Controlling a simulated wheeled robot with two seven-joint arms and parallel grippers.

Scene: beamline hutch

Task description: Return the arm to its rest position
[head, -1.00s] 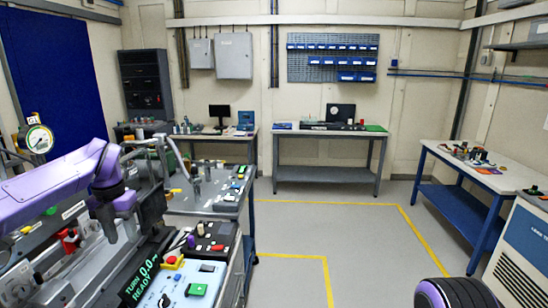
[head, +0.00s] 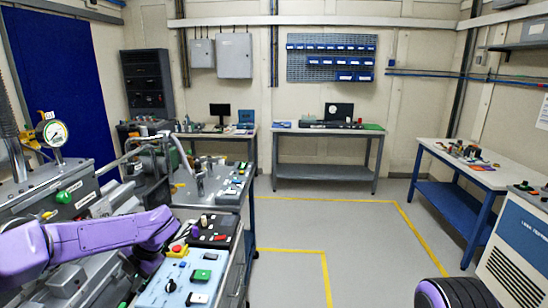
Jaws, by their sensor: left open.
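My left arm comes in from the left edge as a thick purple link and bends at a joint. Its purple forearm runs right, above the grey equipment, and ends beside the control panel. My left gripper (head: 148,262) is low at the end of that arm, mostly hidden by the forearm and wrist. Its jaws are open, and I see nothing held in them. I cannot tell exactly how far it is from the bench equipment below. My right gripper is not in view.
A pale blue control panel (head: 178,284) with a red button stands just right of my left arm. A round gauge (head: 55,132) rises behind the arm. A blue-legged table (head: 470,170) and white cabinet (head: 520,250) are at right. The middle floor (head: 345,235) is clear.

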